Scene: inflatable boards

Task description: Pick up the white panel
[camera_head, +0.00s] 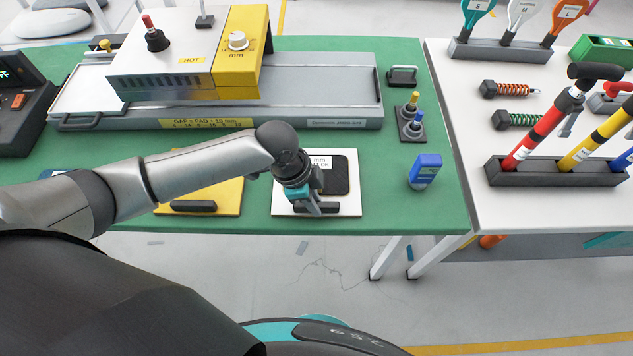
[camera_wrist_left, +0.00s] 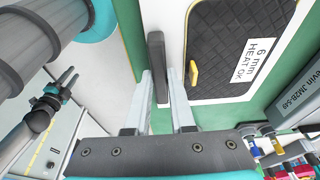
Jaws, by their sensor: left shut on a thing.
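The white panel (camera_head: 350,206) lies on the green bench top, with a black quilted pad (camera_head: 336,175) and a dark bar handle near its front edge. My left gripper (camera_head: 305,207) is over the panel's front part, partly hiding the handle and label. In the left wrist view, the panel (camera_wrist_left: 177,28) shows beside the dark handle (camera_wrist_left: 157,55), and my left gripper's fingers (camera_wrist_left: 163,88) are closed on this handle. The panel looks flat on the bench. What seems to be my right gripper (camera_wrist_left: 66,80) hangs at the left of the wrist view; its jaws are unclear.
A yellow panel (camera_head: 228,196) with its own handle lies to the left. A blue device (camera_head: 425,171) stands to the right. The grey and yellow machine (camera_head: 237,52) is behind. A white table (camera_head: 475,190) adjoins at right, with a rack of pumps (camera_head: 555,173).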

